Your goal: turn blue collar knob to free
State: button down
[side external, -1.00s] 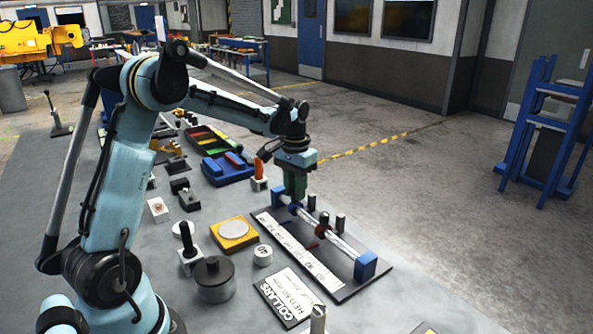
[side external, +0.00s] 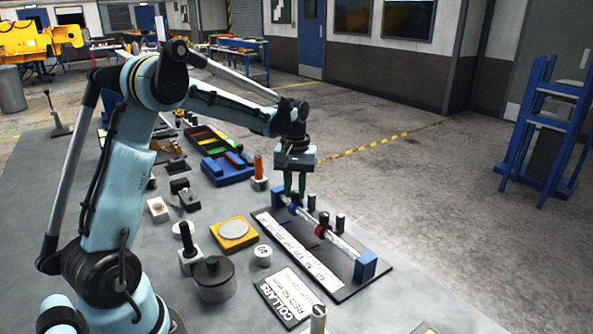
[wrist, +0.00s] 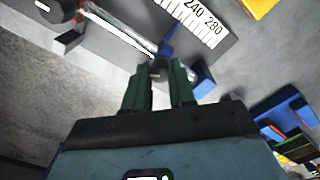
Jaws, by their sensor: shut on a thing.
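The blue collar (side external: 293,208) sits on a silver rod (side external: 343,244) near the rod's far end; it also shows in the wrist view (wrist: 165,49). Its dark knob (wrist: 158,68) stands between my green fingertips. My gripper (side external: 295,188) points down from above the rod and is shut on that knob; it also shows in the wrist view (wrist: 160,77). The fingers partly hide the knob, and I cannot read any marking on it.
A red collar (side external: 321,231) sits nearer on the same rod. Blue end blocks (side external: 366,267) hold the rod over a dark base with a white scale (side external: 297,250). Dark posts (side external: 340,222) stand beside the rod. A placard (side external: 290,298) lies in front. A screwdriver-like orange handle (side external: 258,167) stands behind.

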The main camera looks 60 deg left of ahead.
aim_at(296, 192)
jog(key=n, duration=0.5)
jog(key=shift+n, duration=0.4)
jog(key=n, duration=0.5)
jog(key=shift+n, duration=0.4)
jog(key=c, duration=0.9)
grip_release()
jog(key=shift+c, duration=0.2)
notch_tip(296, 192, up, 12)
jog(key=shift+r, duration=0.1)
